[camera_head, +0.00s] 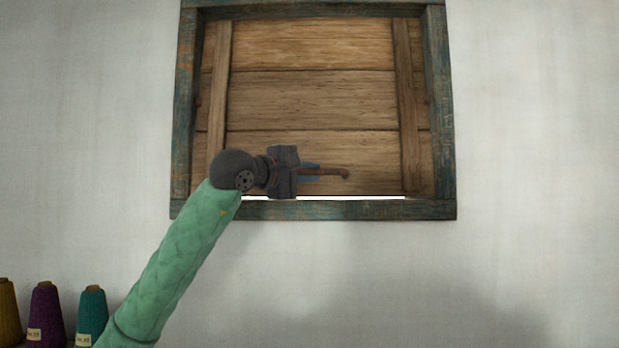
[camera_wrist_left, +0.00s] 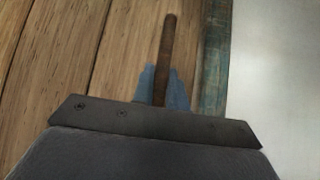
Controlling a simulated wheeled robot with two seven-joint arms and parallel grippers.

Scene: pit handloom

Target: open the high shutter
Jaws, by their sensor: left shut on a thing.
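The high shutter (camera_head: 310,98) is a panel of brown wooden planks inside a worn green-brown frame (camera_head: 185,105) on the wall. A thin bright gap shows along its bottom edge. A rusty brown handle (camera_head: 335,172) lies near the bottom middle of the shutter. My left gripper (camera_head: 312,172) is shut on the handle. In the left wrist view the handle (camera_wrist_left: 168,50) stands between the blue fingers of my left gripper (camera_wrist_left: 164,88), with its far end sticking out past them. Part of the handle is hidden by the gripper. My right gripper is not in view.
Several yarn cones, including a purple one (camera_head: 46,315) and a teal one (camera_head: 92,312), stand at the lower left near my arm. The pale wall (camera_head: 530,150) right of the frame is bare. The frame's bottom rail (camera_head: 350,210) runs just below the gripper.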

